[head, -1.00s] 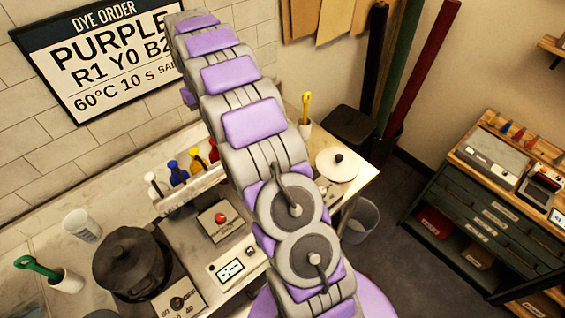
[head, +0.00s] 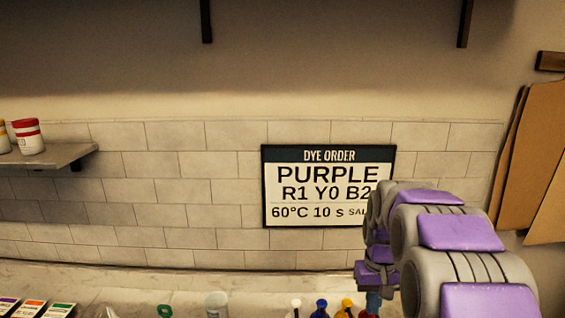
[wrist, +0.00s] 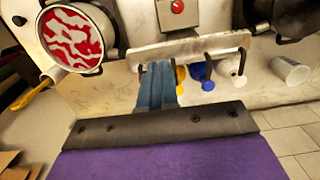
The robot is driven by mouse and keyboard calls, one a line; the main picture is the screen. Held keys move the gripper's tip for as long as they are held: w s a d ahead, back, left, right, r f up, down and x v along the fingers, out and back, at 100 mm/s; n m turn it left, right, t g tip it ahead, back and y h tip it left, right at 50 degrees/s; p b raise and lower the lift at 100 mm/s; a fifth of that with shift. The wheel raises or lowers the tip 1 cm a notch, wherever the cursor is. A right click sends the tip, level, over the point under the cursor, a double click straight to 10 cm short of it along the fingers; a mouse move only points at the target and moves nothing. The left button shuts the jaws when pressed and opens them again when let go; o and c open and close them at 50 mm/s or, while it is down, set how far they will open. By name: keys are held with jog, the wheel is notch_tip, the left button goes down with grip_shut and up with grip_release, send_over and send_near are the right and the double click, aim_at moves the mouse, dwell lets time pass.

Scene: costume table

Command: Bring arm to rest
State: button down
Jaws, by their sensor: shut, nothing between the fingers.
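My arm (head: 455,250) rises at the lower right of the head view and covers the right edge of the dye order sign. My gripper (wrist: 157,68) shows in the wrist view with its two blue fingers side by side, shut and empty. It also shows in the head view as a small blue part (head: 373,302) below the far end of my arm. In the wrist view the fingers point toward the bottle rack (wrist: 188,46), beside a yellow bottle (wrist: 181,78) and a blue bottle (wrist: 206,75). I cannot tell whether they touch anything.
The dye order sign (head: 325,185) hangs on the tiled wall. A shelf (head: 50,157) holds jars at left. The wrist view shows a pot with red and white contents (wrist: 71,38), a dark pot (wrist: 283,14), a white cup (wrist: 290,70) and a white-topped bottle (wrist: 238,72).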

jog(key=s+a+f+b, duration=0.1)
jog(key=s+a+f, duration=0.1)
jog(key=s, duration=0.9)
jog(key=s+a+f+b, duration=0.2)
jog(key=s, duration=0.9)
jog(key=s+a+f+g+b, duration=0.1)
jog(key=s+a+f+b, duration=0.1)
jog(key=s, duration=0.9)
jog(key=shift+s+a+f, duration=0.15)
jog(key=shift+a+f, duration=0.3)
jog(key=shift+f, duration=0.1)
dwell(0.9)
